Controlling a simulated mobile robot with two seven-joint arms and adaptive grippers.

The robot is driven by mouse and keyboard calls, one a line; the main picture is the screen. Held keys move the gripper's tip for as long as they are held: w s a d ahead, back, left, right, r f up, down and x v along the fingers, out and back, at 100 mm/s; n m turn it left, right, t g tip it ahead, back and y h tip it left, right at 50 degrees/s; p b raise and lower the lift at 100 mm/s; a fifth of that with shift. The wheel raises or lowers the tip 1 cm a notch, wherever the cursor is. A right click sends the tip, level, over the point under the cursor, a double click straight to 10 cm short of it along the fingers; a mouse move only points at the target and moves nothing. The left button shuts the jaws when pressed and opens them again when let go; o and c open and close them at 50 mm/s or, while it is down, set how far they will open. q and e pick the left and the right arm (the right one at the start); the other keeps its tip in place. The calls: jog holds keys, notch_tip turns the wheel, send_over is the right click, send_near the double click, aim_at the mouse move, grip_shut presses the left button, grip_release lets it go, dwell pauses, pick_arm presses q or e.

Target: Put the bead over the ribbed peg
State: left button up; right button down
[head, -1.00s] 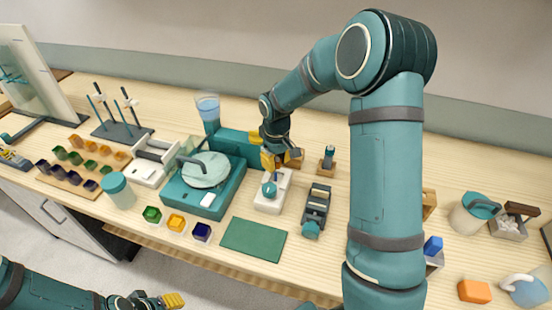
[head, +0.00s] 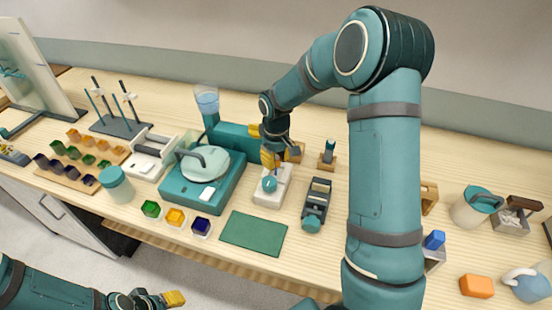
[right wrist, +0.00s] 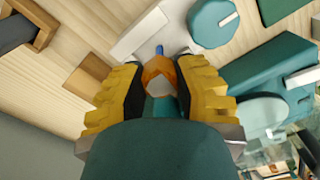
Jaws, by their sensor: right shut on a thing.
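My right gripper (head: 270,160) hangs over the back of a white block with a teal round knob (head: 269,184). In the right wrist view my right gripper (right wrist: 157,85) is shut on a small orange faceted bead (right wrist: 158,76) between its yellow ribbed fingers. A thin blue tip (right wrist: 159,49) shows just beyond the bead; I cannot tell whether it touches it or is the ribbed peg. The bead is not clear in the head view. My left gripper (head: 172,298) is at the lower left, off the table; its jaw opening is unclear.
A teal device with a round plate (head: 205,170) stands left of the white block. A dark roller device (head: 316,203) stands to its right. A green mat (head: 253,233) lies in front. A rod stand (head: 122,127) and a tray of coloured cups (head: 70,178) are farther left.

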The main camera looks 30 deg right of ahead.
aim_at(276, 169)
jog(key=shift+f+b, duration=1.3)
jog(key=shift+f, duration=0.8)
jog(key=c, duration=0.7)
grip_release()
jog(key=shift+a, duration=0.1)
jog(key=shift+r, duration=0.2)
jog(key=r, duration=1.1)
jog(key=shift+d+r, duration=0.3)
jog(key=shift+d, duration=0.05)
